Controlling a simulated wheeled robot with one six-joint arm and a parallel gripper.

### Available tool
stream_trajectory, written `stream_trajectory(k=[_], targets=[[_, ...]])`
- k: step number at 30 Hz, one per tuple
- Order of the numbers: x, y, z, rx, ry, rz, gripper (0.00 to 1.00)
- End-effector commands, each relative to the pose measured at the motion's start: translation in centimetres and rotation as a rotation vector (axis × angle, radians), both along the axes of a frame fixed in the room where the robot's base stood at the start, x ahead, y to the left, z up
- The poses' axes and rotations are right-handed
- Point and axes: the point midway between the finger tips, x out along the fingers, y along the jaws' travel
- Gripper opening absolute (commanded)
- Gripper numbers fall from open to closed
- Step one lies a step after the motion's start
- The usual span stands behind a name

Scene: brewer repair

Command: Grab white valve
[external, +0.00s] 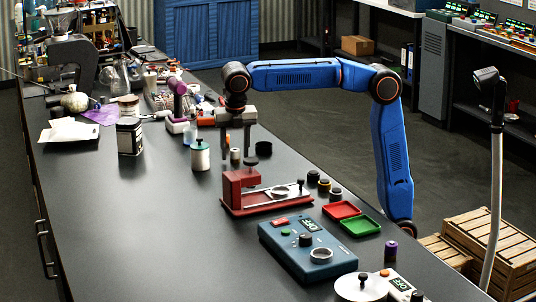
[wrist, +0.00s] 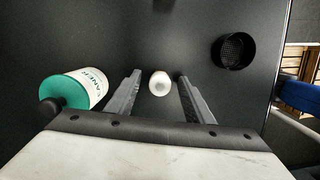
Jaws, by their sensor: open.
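The white valve (wrist: 159,83) shows in the wrist view as a small round white piece on the dark worktop. It lies between the two fingers of my gripper (wrist: 155,76), with a gap on both sides. My gripper is open and points down. In the external view my gripper (external: 235,152) hangs over the bench, just behind the red fixture. A small pale cylinder (external: 235,155) between its fingertips there looks like the same valve. I cannot tell from these views how far the fingertips are above the worktop.
A white bottle with a teal top (wrist: 75,90) stands left of my gripper. A black round cup (wrist: 233,50) is to the right. A red fixture (external: 240,190) stands in front, with red (external: 342,210) and green (external: 359,226) trays nearby. The bench's left front (external: 140,220) is clear.

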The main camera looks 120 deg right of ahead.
Motion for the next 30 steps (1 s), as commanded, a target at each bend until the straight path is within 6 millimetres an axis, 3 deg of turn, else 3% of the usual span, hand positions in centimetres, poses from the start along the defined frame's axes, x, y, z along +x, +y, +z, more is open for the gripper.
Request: stream_trajectory(k=[10,15,16,25,30], targets=[[0.0,-0.1,-0.6,0.0,-0.002,0.0,0.45],[0.0,-0.1,-0.6,0.0,-0.002,0.0,0.04],[0.0,-0.1,-0.6,0.0,-0.001,0.0,0.0],[0.0,-0.1,-0.3,0.0,-0.002,0.0,0.0],[0.0,-0.1,1.6,-0.001,-0.004,0.0,0.0]])
